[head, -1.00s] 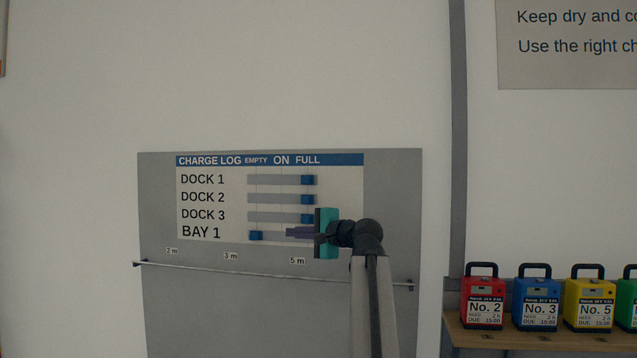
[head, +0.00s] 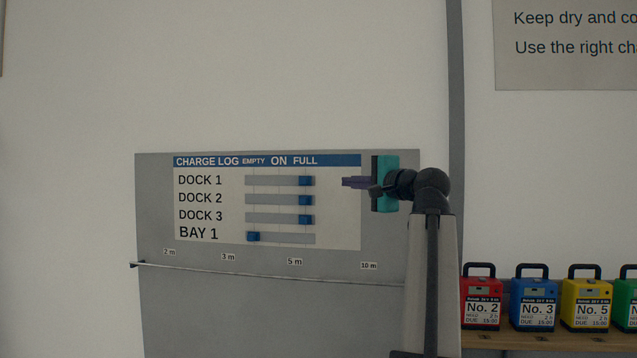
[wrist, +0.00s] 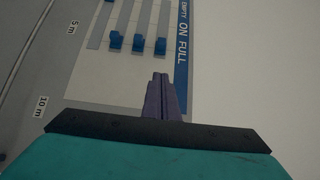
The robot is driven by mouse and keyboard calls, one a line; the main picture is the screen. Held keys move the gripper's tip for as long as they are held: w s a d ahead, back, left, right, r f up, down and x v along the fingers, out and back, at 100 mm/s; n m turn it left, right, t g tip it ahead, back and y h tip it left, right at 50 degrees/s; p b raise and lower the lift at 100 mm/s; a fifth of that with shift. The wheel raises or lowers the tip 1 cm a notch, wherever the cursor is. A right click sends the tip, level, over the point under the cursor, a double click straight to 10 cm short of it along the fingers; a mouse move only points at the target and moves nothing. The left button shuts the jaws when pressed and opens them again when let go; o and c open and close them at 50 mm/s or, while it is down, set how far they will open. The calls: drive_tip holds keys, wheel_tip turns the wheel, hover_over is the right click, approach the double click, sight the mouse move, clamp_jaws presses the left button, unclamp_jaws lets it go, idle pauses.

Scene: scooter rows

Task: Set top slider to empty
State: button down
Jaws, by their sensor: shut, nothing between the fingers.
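The charge log board (head: 335,210) hangs on the wall with rows DOCK 1, DOCK 2, DOCK 3 and BAY 1. The top slider, DOCK 1 (head: 306,181), is a blue knob under FULL at the right end of its track. The DOCK 2 knob (head: 306,200) and DOCK 3 knob (head: 306,219) are also under FULL. The BAY 1 knob (head: 253,237) is under EMPTY at the left. My gripper (head: 346,182) is shut and empty, right of the DOCK 1 knob at about its height, apart from it. In the wrist view, the fingers (wrist: 160,80) point toward the board, near the DOCK 1 knob (wrist: 160,46).
A thin rail (head: 250,273) runs below the sliders, with distance labels above it. At the lower right, red (head: 482,298), blue (head: 535,300) and yellow (head: 585,300) battery packs stand on a wooden shelf (head: 500,340). The wall above the board is clear.

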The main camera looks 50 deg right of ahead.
drive_tip(key=p, duration=0.3)
approach(307, 181)
drive_tip(key=d, duration=0.1)
drive_tip(key=w+d, duration=0.2)
drive_tip(key=shift+w+d+r, duration=0.15)
drive_tip(key=shift+d+r, duration=0.1)
drive_tip(key=shift+d, duration=0.1)
drive_tip(key=shift+w+a+f+p, duration=0.1)
drive_tip(key=shift+w+a+p, duration=0.5)
drive_tip(key=shift+w, duration=0.25)
drive_tip(key=shift+w+a+p, duration=0.35)
drive_tip(key=shift+w, duration=0.25)
drive_tip(key=shift+w+a, duration=0.1)
drive_tip(key=shift+w, duration=0.15)
drive_tip(key=shift+f, duration=0.1)
